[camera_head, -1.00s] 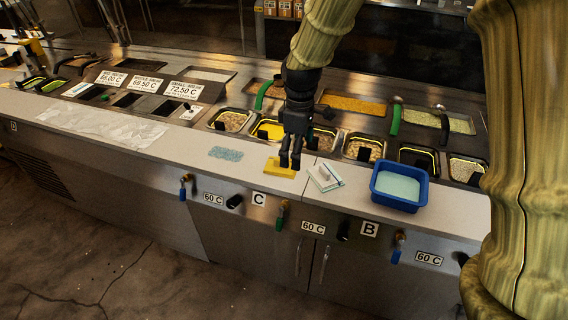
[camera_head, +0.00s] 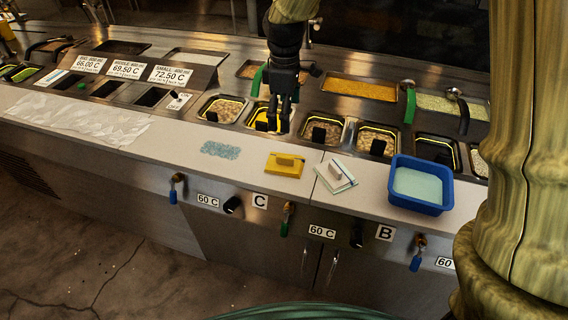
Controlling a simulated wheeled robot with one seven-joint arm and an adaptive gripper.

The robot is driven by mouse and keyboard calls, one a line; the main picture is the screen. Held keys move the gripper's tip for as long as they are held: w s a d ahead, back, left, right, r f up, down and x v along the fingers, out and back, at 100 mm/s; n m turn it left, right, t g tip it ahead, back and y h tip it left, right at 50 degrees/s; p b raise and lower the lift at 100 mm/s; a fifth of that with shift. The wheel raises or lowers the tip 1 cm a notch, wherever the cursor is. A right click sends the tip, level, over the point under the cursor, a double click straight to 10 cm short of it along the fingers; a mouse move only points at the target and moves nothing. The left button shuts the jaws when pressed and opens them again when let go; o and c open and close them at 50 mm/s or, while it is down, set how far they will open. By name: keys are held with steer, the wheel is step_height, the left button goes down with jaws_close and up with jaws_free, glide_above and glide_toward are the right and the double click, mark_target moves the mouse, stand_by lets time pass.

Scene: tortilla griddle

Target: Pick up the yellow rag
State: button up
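The yellow rag (camera_head: 285,166) lies on the light counter near its front edge, in the middle of the view. A small pale block-like shape shows on top of it. My gripper (camera_head: 278,131) is black and points down, above and behind the rag in the picture, in front of the food wells. Its two fingertips look a little apart, with nothing seen between them. It appears clear of the rag.
A white rag (camera_head: 335,177) lies just right of the yellow one, then a blue tub (camera_head: 421,205) of pale liquid. A bluish textured patch (camera_head: 220,150) lies left. Food wells (camera_head: 223,108) with green and black handles stand behind. Knobs (camera_head: 288,210) line the front.

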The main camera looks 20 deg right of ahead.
steer(key=b, duration=0.4)
glide_above(286, 156)
step_height(286, 156, down, 5)
steer(key=shift+w+f+p, duration=0.2)
steer(key=shift+f+p, duration=0.7)
steer(key=shift+f, duration=4.85)
steer(key=shift+s, duration=0.1)
jaws_close()
